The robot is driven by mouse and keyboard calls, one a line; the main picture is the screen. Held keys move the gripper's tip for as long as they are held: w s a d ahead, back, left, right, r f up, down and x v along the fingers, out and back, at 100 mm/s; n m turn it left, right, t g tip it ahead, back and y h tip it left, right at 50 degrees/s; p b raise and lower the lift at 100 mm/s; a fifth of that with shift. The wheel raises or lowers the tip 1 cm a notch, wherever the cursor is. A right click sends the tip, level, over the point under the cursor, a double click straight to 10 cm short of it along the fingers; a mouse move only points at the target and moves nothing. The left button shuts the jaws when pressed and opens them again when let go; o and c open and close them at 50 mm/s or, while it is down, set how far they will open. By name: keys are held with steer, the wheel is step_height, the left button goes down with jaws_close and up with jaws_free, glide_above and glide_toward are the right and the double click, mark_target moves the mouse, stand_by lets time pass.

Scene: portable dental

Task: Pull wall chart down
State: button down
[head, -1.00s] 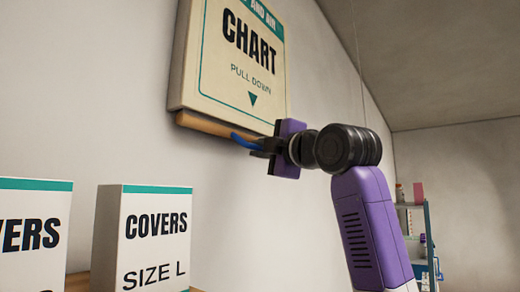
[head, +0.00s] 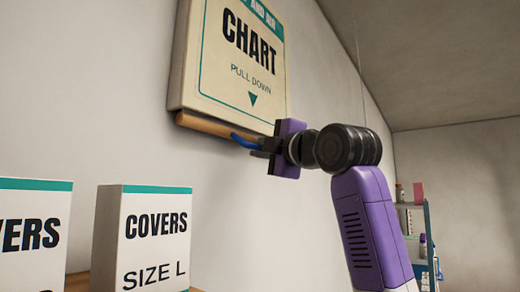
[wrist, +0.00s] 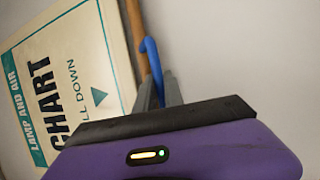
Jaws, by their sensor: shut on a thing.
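The wall chart (head: 240,75) is a cream panel with a teal border, the words "CHART" and "PULL DOWN", and a downward arrow. It is on the wall, upper middle in the head view, and at the left in the wrist view (wrist: 75,85). A wooden rod (head: 205,125) runs along its bottom edge. A blue pull loop (head: 243,139) hangs at the rod; it also shows in the wrist view (wrist: 152,60). My gripper (head: 261,147) is just below the rod, shut on the blue loop. The fingers partly hide the loop.
Two white boxes with teal tops, one marked "COVERS SIZE L" (head: 155,238), stand at the lower left. A shelf (head: 420,235) with small items is at the far right. The wall below the chart is clear.

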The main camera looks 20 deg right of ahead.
step_height(320, 180, down, 36)
steer(key=b, duration=2)
steer(key=shift+f+b, duration=0.2)
steer(key=shift+b, duration=0.1)
steer(key=c, duration=1.5)
jaws_free()
steer(key=shift+o, duration=0.2)
steer(key=b+v, duration=0.1)
steer(key=v, duration=0.7)
steer(key=shift+w, duration=0.1)
